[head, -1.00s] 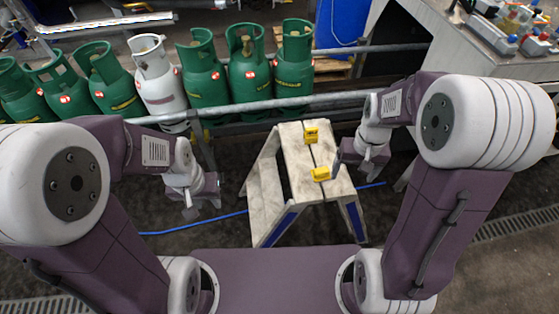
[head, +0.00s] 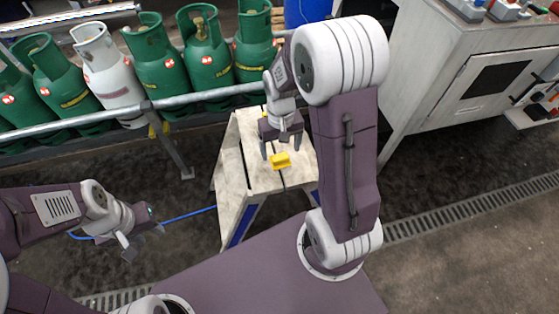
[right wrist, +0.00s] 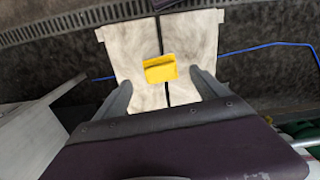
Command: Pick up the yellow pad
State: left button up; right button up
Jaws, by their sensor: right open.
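A yellow pad (head: 281,160) with a raised ridge lies on the pale top of a step stool (head: 233,160). The pad also shows in the right wrist view (right wrist: 160,69), over the dark slit between the stool's two boards. My right gripper (head: 281,153) is open and empty above the stool, its fingers pointing down on either side of the pad as seen from the head. I see no contact with the pad. A second yellow pad, visible earlier, is not visible now; my right arm covers that area. My left gripper (head: 142,245) hangs low left of the stool, its jaws unclear.
Green gas cylinders (head: 160,60) and a white one (head: 105,70) stand behind a metal rail (head: 215,94) at the back. A grey cabinet (head: 470,90) stands at right. A blue hose (head: 190,213) runs along the floor, left of the stool.

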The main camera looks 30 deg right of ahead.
aim_at(280, 157)
notch_tip(280, 157, down, 5)
jog(key=shift+w+f+b, duration=0.1)
jog(key=shift+b, duration=1.05)
jog(key=c, duration=1.4)
jog(key=shift+r, duration=0.25)
jog(key=shift+r+p, duration=0.35)
jog(key=r+p, duration=0.1)
jog(key=r, duration=0.1)
jog(key=r+p, duration=0.1)
jog(key=r, duration=0.1)
jog(key=shift+a, duration=0.4)
jog(key=s+a+r, duration=0.2)
jog(key=a, duration=0.1)
jog(key=s+a+r+p, duration=0.1)
jog(key=s+a+r, duration=0.1)
jog(key=a, duration=0.1)
jog(key=s+a+r+p, duration=0.1)
jog(key=s+a+r, duration=0.1)
jog(key=a, duration=0.1)
jog(key=shift+a, duration=0.2)
